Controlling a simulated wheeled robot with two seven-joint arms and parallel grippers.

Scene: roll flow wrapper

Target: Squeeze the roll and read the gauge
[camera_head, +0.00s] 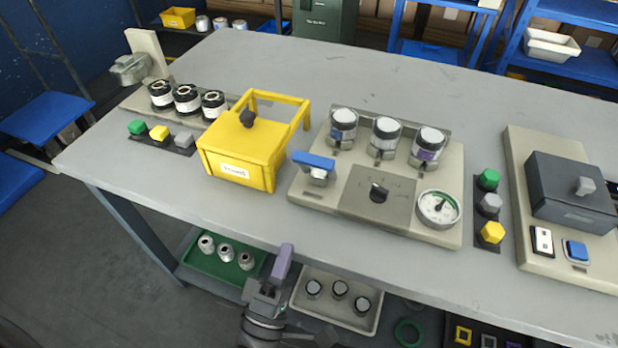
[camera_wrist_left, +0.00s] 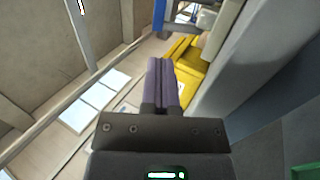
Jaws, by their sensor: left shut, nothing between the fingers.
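A round white gauge (camera_head: 438,208) with a dark needle and some green at its rim sits at the front right of the beige panel (camera_head: 300,196); its reading is too small to tell. Three white-and-dark cylinders (camera_head: 386,135) stand in a row at the panel's back. Three black-and-white cylinders (camera_head: 187,98) stand at the table's left. I cannot tell which is the roll. My left gripper (camera_head: 286,250), with purple fingers, is shut and empty in front of the table's front edge, apart from these things. It also shows in the left wrist view (camera_wrist_left: 160,65). My right gripper is not in view.
A yellow box (camera_head: 240,155) with a raised frame stands left of the panel. A dark-lidded device (camera_head: 570,190) stands at right. Trays (camera_head: 335,305) lie below the table. The table's back is clear.

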